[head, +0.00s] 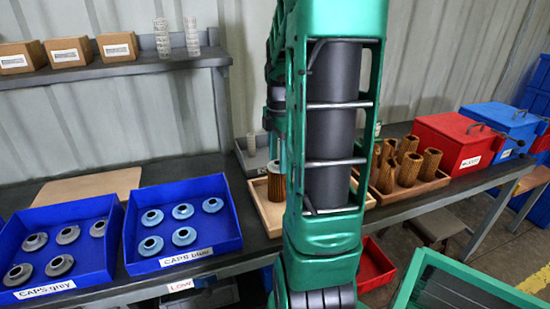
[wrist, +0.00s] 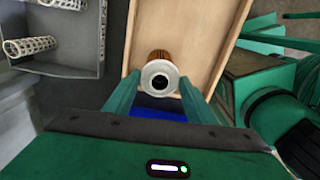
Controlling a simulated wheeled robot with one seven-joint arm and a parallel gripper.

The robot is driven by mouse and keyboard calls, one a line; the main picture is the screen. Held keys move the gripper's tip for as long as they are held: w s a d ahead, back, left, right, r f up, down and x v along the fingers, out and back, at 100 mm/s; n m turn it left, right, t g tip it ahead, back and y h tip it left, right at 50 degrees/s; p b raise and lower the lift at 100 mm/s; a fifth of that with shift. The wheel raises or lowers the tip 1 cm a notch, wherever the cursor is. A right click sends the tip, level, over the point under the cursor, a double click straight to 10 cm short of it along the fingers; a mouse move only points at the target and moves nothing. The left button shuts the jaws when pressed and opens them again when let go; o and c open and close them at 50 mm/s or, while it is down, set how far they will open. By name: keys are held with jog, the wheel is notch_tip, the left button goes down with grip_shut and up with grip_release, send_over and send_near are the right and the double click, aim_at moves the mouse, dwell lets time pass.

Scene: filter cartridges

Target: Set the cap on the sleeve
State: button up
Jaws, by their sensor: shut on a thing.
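A brown pleated sleeve (head: 276,185) stands in the light wooden tray (head: 251,191), partly hidden by my arm in the head view. In the wrist view the sleeve (wrist: 158,56) shows behind a pale grey cap (wrist: 149,80), a ring with a dark hole. My gripper (wrist: 160,82) is shut on this cap, one green finger on each side. The cap is lined up over the sleeve's end; I cannot tell whether it touches the sleeve. My gripper is hidden behind my arm in the head view.
A blue tray of grey caps (head: 96,262) and a blue tray of blue caps (head: 231,238) stand at left. Several brown sleeves (head: 408,169) stand in another wooden tray at right, beside a red box (head: 450,140). A grey bin (wrist: 88,58) holds white perforated cores.

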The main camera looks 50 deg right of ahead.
jog(key=shift+f, duration=0.1)
jog(key=o, duration=1.1)
notch_tip(320, 180, up, 11)
jog(key=shift+f, duration=0.15)
jog(key=shift+a, duration=0.1)
